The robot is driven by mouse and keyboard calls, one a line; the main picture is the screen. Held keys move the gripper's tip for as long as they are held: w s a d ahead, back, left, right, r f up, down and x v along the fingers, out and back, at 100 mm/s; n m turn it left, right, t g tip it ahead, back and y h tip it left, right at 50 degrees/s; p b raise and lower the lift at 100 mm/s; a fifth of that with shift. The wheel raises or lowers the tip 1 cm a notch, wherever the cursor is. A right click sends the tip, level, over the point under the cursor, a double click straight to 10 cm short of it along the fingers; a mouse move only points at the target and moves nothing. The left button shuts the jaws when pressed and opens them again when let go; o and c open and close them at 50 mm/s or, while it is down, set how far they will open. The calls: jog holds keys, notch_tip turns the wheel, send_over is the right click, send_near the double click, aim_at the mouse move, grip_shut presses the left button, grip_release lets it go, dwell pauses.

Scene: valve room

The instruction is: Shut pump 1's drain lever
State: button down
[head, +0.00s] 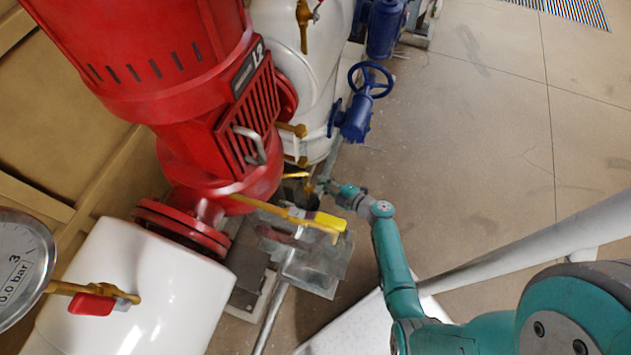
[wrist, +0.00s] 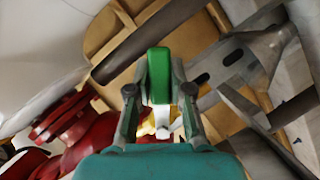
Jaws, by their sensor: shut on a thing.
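A green lever handle (wrist: 160,72) stands between the fingers of my gripper (wrist: 159,95) in the wrist view, and the gripper is shut on it. A yellow and white fitting (wrist: 162,122) shows behind the fingers, partly hidden. In the head view my gripper (head: 324,187) is low beside the red pump (head: 228,130), near a brass fitting (head: 296,176). The green handle cannot be made out there. The pump carries a plate that reads L2 (head: 248,69); whether this is pump 1, I cannot tell.
A yellow-handled lever (head: 322,221) reaches out close to my gripper. A red-handled valve (head: 92,304) and gauge (head: 20,270) are at the left. A blue handwheel valve (head: 368,82) stands behind. Metal supports (head: 318,268) lie below. The floor at right is mostly clear.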

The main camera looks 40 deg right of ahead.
jog(key=shift+d+r+n, duration=0.1)
jog(key=shift+r+n, duration=0.15)
jog(key=shift+n, duration=0.05)
jog(key=shift+w, duration=0.1)
jog(key=c, duration=1)
grip_release()
jog(key=v, duration=1.2)
